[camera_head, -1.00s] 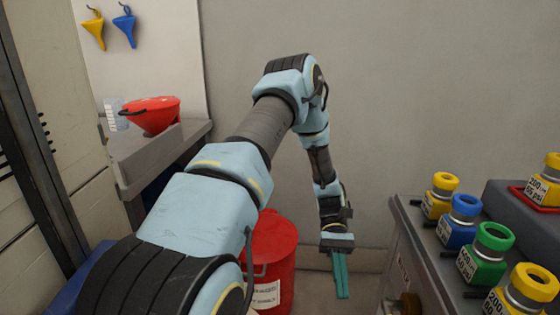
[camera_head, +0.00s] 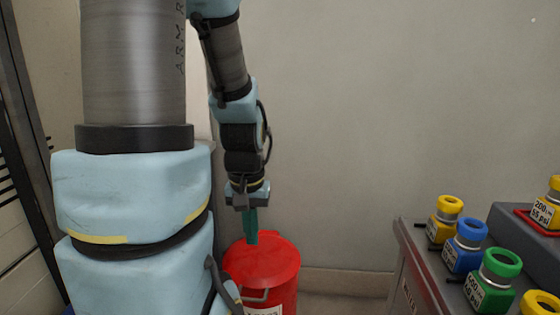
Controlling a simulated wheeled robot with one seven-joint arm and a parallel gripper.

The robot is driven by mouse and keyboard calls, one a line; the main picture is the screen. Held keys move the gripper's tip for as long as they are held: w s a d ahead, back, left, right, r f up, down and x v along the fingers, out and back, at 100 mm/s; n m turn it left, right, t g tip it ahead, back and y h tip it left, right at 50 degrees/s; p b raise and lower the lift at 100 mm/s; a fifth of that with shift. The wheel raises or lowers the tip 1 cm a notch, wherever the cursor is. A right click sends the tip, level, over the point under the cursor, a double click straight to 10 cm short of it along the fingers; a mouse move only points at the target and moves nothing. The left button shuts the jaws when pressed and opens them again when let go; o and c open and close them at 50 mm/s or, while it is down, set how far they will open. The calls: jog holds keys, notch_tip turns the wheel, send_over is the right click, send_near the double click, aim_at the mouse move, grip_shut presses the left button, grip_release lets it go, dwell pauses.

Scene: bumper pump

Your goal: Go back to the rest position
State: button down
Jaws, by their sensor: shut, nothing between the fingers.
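My gripper (camera_head: 251,228) hangs from my raised arm in the left half of the head view, fingers pointing down. Its teal fingers are together with nothing between them. The fingertips appear in front of or just above the lid of a red bin (camera_head: 262,262); whether they touch it I cannot tell. My upper arm fills the left of the view and hides much of what is behind it.
A grey bench (camera_head: 408,262) at the right carries yellow (camera_head: 447,212), blue (camera_head: 465,247) and green (camera_head: 493,280) bumper pumps. Another yellow pump (camera_head: 546,208) sits on a red-edged raised block. The wall space between my arm and the bench is clear.

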notch_tip(320, 180, up, 15)
jog(key=p, duration=1.4)
jog(key=shift+a+t, duration=0.3)
jog(key=shift+a, duration=0.05)
